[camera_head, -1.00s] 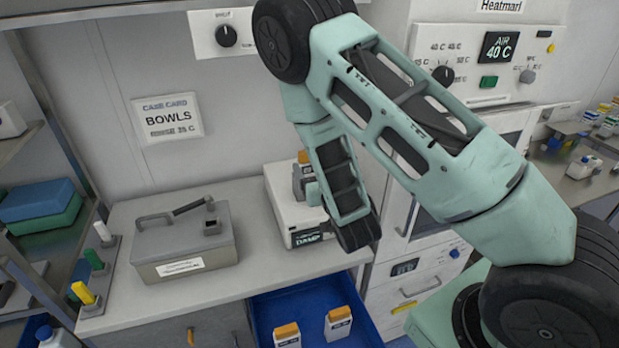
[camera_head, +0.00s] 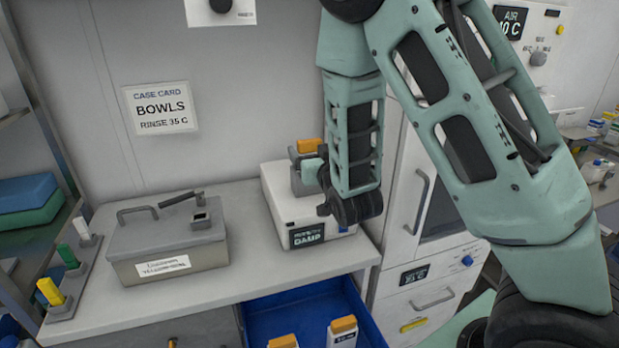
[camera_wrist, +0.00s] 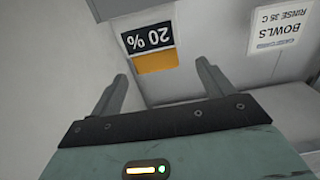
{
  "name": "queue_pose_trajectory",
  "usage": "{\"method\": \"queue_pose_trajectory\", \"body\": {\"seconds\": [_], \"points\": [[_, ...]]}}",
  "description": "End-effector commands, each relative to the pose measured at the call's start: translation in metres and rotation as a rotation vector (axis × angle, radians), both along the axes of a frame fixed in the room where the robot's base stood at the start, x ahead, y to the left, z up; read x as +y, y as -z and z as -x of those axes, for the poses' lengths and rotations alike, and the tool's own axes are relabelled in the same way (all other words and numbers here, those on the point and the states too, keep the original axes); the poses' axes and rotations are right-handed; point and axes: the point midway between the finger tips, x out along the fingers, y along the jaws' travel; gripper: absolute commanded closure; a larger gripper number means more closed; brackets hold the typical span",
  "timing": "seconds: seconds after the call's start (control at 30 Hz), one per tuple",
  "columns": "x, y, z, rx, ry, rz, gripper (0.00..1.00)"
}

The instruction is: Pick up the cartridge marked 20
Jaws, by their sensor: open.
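A cartridge (camera_wrist: 152,50) with an orange band and a dark label reading "20 %" shows upside down in the wrist view. It lies between the lines of my open fingers, beyond their tips. In the head view an orange-topped cartridge (camera_head: 310,146) stands at the top of the white box (camera_head: 290,205) on the counter. My gripper (camera_wrist: 160,75) is open and empty. In the head view it (camera_head: 306,165) is at the cartridge's front, partly hidden by my own wrist; contact cannot be told.
An open blue drawer (camera_head: 262,312) below the counter holds orange-topped cartridges (camera_head: 342,332). A grey lidded case (camera_head: 170,250) stands left on the counter. A cabinet with handles (camera_head: 420,205) is close on the right. Bare counter (camera_head: 250,262) lies between case and box.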

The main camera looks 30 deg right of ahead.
Motion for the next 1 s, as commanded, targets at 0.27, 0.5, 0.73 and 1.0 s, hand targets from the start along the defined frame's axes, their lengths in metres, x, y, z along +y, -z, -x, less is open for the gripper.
{"method": "queue_pose_trajectory", "body": {"seconds": [0.27, 0.5, 0.73, 1.0], "points": [[-0.006, -0.003, -0.021, 0.001, 0.003, 0.001, 0.2], [-0.015, -0.001, -0.054, 0.0, 0.001, 0.001, 0.2], [-0.018, 0.001, -0.065, 0.0, 0.002, 0.0, 0.2], [-0.018, 0.001, -0.065, 0.0, 0.001, 0.0, 0.59]]}}
